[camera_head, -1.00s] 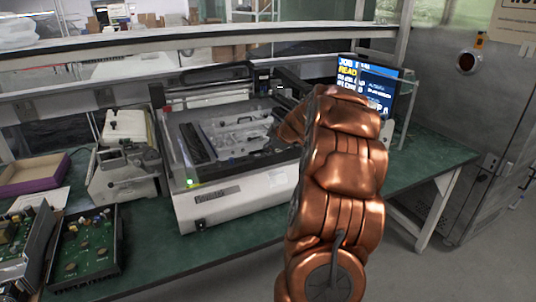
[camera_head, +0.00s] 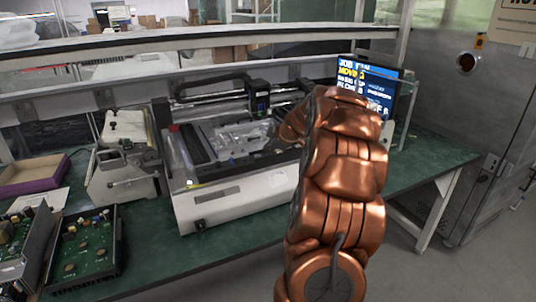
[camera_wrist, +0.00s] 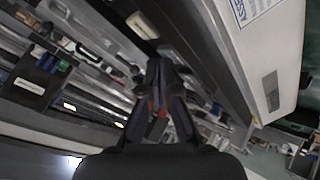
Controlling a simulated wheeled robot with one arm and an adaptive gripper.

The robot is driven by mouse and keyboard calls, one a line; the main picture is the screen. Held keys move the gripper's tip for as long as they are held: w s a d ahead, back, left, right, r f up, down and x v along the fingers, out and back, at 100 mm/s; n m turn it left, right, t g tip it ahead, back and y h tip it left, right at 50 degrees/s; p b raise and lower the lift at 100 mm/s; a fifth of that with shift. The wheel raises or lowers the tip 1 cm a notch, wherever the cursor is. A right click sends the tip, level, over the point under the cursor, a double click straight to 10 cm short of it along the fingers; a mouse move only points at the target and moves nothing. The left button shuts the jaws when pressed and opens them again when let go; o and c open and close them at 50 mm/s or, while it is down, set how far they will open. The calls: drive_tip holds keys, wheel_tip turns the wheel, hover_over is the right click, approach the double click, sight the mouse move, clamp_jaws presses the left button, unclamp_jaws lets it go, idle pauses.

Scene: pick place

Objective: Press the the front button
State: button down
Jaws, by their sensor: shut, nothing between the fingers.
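The white benchtop machine (camera_head: 240,200) stands on the green table with its front towards me. A small dark round part (camera_head: 199,225) sits low on its front left; I cannot tell for certain whether it is the front button. A small pale light (camera_head: 191,183) shows at the front left corner. My arm covers the machine's right front side, and my gripper is hidden behind it in the head view. In the wrist view my gripper (camera_wrist: 160,70) is shut and empty, close beside the machine's white panel (camera_wrist: 235,50) with blue lettering.
The monitor (camera_head: 372,88) behind my arm reads "MOVING". A carriage (camera_head: 258,97) sits on the machine's rail. Left of the machine stand a grey device (camera_head: 122,170), an open case with a green circuit board (camera_head: 85,250) and a purple box (camera_head: 35,178).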

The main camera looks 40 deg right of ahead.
sight(269, 154)
drive_tip(key=shift+r, duration=3.1)
